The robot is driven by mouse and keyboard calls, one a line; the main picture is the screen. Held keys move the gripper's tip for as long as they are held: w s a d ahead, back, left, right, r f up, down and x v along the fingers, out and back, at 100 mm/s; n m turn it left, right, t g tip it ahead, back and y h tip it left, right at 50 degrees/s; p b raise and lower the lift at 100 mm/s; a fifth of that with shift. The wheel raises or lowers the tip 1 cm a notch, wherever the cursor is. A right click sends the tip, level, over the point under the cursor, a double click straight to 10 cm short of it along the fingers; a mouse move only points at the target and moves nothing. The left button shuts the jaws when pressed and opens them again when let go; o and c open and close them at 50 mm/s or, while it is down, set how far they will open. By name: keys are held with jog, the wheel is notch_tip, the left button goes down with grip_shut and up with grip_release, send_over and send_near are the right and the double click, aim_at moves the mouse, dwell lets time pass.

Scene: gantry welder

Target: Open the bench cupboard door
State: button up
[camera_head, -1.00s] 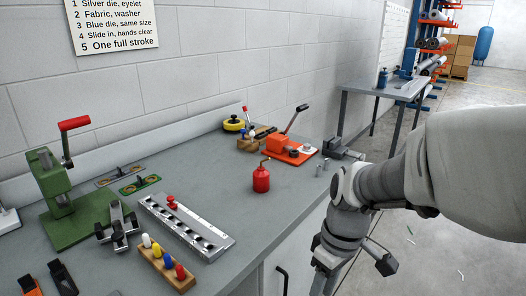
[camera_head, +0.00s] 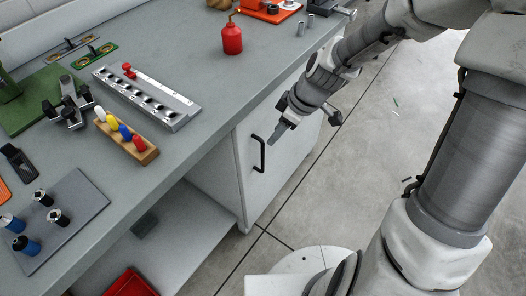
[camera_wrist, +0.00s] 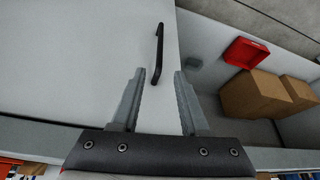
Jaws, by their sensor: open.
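The bench cupboard door (camera_head: 283,140) is a light grey panel under the bench top, and it looks shut. Its black bar handle (camera_head: 259,153) stands upright near the door's left edge in the head view. My gripper (camera_head: 275,137) is close to the handle, just right of and above it. In the wrist view the door (camera_wrist: 90,60) fills the left side, and the handle (camera_wrist: 158,54) lies ahead, in line with the gap between the fingers. My gripper (camera_wrist: 158,100) is open and empty there. I cannot tell whether a finger touches the handle.
The grey bench top (camera_head: 200,60) overhangs the cupboard and carries a red oil can (camera_head: 232,38), a die rail (camera_head: 150,98) and a wooden peg block (camera_head: 126,137). An open shelf beside the door holds a red bin (camera_wrist: 246,52) and cardboard boxes (camera_wrist: 255,95).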

jog(key=b+x, duration=0.3)
jog(key=x, duration=0.8)
jog(key=shift+b, duration=0.3)
grip_shut()
dwell(0.8)
